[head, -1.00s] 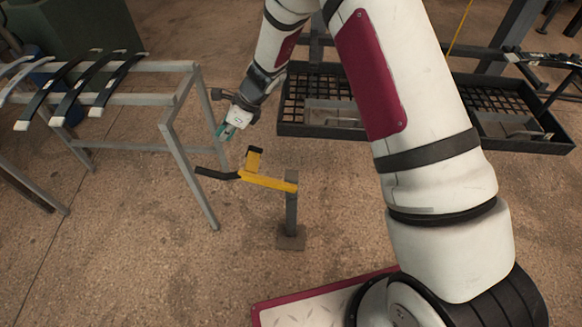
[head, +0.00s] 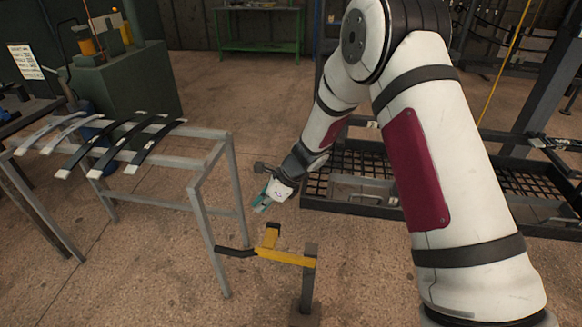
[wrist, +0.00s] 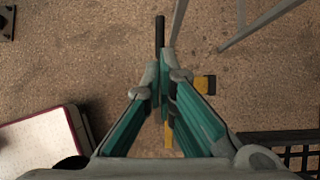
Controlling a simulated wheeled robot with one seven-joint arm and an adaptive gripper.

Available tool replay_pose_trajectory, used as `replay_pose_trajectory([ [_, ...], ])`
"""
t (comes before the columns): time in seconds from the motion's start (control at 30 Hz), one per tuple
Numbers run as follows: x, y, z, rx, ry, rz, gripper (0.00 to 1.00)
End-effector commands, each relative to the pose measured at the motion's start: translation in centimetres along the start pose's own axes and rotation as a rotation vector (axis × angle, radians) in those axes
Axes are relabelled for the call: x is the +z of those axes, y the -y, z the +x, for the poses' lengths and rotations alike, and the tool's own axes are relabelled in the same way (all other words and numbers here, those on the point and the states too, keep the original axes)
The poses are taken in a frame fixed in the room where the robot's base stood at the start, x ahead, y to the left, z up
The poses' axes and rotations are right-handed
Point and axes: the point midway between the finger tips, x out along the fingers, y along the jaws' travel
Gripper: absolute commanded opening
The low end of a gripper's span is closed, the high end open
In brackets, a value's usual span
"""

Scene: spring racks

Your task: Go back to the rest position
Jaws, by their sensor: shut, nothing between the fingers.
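My gripper (head: 262,204) has teal fingers and hangs at the end of my white arm, in the middle of the head view. It is shut and empty. In the wrist view the two fingers of my gripper (wrist: 164,62) come together at the tips. Below it in the head view is a yellow bracket (head: 285,257) with a black handle, on a grey post. In the wrist view the fingers partly hide the yellow bracket (wrist: 205,84), and its black bar (wrist: 160,32) shows beyond the tips.
A grey metal rack (head: 190,164) at left bears several dark and light curved springs (head: 118,146). A black mesh tray (head: 350,205) is at right behind my arm. A green cabinet (head: 128,85) and a green table (head: 258,45) stand farther back.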

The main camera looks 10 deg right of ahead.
Motion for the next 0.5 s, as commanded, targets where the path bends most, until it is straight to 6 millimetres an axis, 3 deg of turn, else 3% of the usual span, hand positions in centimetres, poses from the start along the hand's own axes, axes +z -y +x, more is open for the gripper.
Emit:
replay_pose_trajectory([
  [0.13,0.4,-0.1,-0.9,-0.003,0.001,-0.025,0.0],
  [0.23,1.6,-0.4,-3.5,-0.009,0.002,-0.109,0.0],
  [0.5,5.1,-4.4,-15.4,-0.017,-0.033,-0.538,0.0],
])
